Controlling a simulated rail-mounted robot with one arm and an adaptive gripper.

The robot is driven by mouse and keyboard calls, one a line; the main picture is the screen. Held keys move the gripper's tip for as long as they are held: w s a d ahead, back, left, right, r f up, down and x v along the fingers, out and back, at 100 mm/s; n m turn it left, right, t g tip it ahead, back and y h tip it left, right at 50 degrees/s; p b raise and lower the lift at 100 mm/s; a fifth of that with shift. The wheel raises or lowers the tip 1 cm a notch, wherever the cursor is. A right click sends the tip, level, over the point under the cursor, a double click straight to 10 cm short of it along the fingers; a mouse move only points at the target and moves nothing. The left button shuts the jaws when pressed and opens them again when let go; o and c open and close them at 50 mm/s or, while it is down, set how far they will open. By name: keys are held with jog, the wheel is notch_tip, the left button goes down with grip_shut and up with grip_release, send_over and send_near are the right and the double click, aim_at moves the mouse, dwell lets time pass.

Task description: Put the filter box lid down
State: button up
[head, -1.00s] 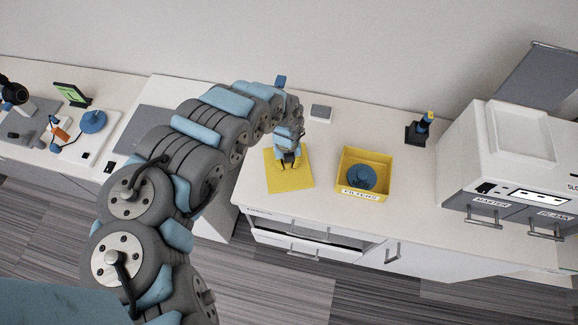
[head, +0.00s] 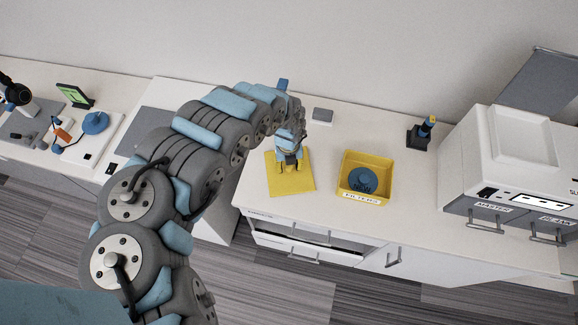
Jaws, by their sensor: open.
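The filter box lid (head: 291,183) is a flat yellow square lying on the white counter. My gripper (head: 290,164) is open just above the lid's far half, with its fingers pointing down. I cannot tell whether the fingertips still touch the lid. The filter box (head: 365,196) is an open yellow box with a "FILTERS" label, standing to the right of the lid. A round dark blue filter (head: 362,180) lies inside it.
A small grey block (head: 322,115) lies behind my gripper. A dark stand with a blue and yellow top (head: 422,132) is at the back right. A white machine (head: 515,160) fills the right side. Counter between box and machine is clear.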

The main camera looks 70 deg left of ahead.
notch_tip(320, 180, up, 12)
jog(key=p, duration=0.3)
jog(key=shift+a+f, duration=0.25)
jog(key=shift+a, duration=0.05)
jog(key=shift+w, duration=0.1)
